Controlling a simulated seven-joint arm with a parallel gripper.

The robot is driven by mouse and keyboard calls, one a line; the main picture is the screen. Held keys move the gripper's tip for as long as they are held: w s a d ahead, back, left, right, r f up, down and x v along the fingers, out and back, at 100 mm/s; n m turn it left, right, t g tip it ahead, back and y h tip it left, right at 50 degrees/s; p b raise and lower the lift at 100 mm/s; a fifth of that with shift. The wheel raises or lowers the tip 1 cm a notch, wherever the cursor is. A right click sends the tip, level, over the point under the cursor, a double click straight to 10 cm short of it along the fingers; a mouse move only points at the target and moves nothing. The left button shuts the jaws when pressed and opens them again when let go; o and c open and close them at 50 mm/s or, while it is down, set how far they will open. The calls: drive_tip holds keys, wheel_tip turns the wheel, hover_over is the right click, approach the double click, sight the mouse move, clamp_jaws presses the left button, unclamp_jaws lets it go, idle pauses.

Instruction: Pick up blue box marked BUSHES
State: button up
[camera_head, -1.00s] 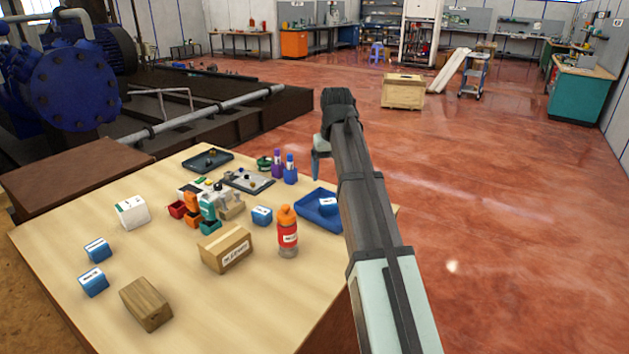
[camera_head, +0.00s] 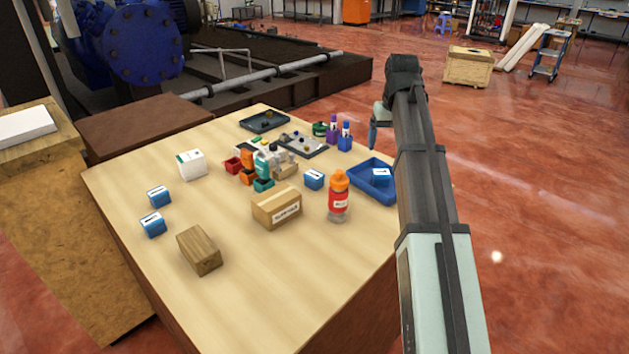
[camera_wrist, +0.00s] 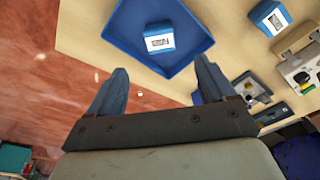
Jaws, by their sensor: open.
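Several small blue boxes with white labels stand on the table; I cannot read the labels, so I cannot tell which says BUSHES. Two are at the left, a rear one (camera_head: 159,196) and a front one (camera_head: 153,224). A third blue box (camera_head: 313,179) stands mid-table beside the cardboard box; a blue box at the upper right (camera_wrist: 268,20) in the wrist view appears to be it. A fourth blue box (camera_head: 380,177) sits inside the blue tray (camera_head: 362,190); it also shows in the wrist view (camera_wrist: 158,38). My gripper (camera_wrist: 160,70) is open and empty, above the tray's edge.
A cardboard box (camera_head: 277,206), a wooden block (camera_head: 199,250), an orange-capped bottle (camera_head: 338,198) and a white box (camera_head: 191,165) stand on the table. Small coloured bins (camera_head: 247,172) crowd the middle. The table's front is clear. A wooden cabinet (camera_head: 60,220) stands left.

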drive_tip(key=shift+c, duration=0.8)
drive_tip(key=r+n+y, duration=0.1)
drive_tip(key=n, duration=0.3)
hover_over(314, 174)
drive_tip(key=s+d, duration=0.1)
drive_tip(key=n, duration=0.5)
drive_tip(key=shift+g, duration=0.3)
drive_tip(key=f, duration=0.5)
drive_tip(key=a+f, duration=0.1)
drive_tip(key=f, duration=0.2)
drive_tip(key=shift+w+a+f, duration=0.1)
drive_tip(key=shift+w, duration=0.1)
drive_tip(key=shift+w+f, duration=0.15)
drive_tip(key=shift+f, duration=1.2)
drive_tip(key=shift+w+f, duration=0.15)
drive_tip(key=shift+f, duration=1.2)
drive_tip(key=c, duration=1.1)
drive_tip(key=shift+r, duration=0.15)
